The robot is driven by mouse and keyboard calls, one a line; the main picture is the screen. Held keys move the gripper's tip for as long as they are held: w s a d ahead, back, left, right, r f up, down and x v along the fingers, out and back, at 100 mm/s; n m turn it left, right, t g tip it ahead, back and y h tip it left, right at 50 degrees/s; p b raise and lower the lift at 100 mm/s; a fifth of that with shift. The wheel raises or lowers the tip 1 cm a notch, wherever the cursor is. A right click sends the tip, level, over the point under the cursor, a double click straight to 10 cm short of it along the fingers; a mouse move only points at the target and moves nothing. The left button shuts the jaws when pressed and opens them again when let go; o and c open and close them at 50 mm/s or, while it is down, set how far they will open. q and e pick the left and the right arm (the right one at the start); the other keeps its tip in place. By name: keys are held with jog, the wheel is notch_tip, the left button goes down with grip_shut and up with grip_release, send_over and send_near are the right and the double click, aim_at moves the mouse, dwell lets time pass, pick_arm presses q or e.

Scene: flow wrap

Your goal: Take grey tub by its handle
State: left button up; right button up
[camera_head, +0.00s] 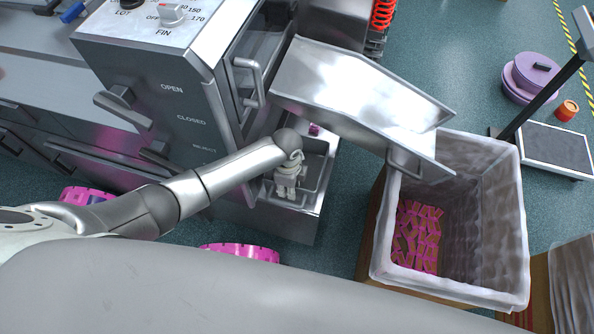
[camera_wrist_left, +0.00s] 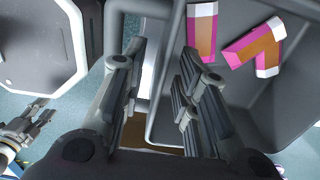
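The grey tub (camera_head: 322,165) is set in the front of the machine under the slanted metal chute. In the left wrist view its grey wall and floor (camera_wrist_left: 285,100) show, with pink-and-brown wrapped bars (camera_wrist_left: 204,35) lying inside. My left gripper (camera_head: 287,188) points down at the tub's near left part. In the left wrist view its two fingers (camera_wrist_left: 160,95) are apart, with a grey edge of the tub between them. I cannot tell whether they touch it, and the handle is not clearly made out. My right gripper (camera_wrist_left: 32,122) shows small at the left of that view, its fingers apart.
The metal chute (camera_head: 350,90) slopes over the tub's far right side toward a lined crate (camera_head: 500,215) holding many pink bars. The machine's panel with handles (camera_head: 175,110) stands close at the left. A floor scale (camera_head: 550,145) stands far right.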

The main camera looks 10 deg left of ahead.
pick_arm(q)
grip_shut()
jog(key=shift+r, duration=0.2)
dwell(0.3)
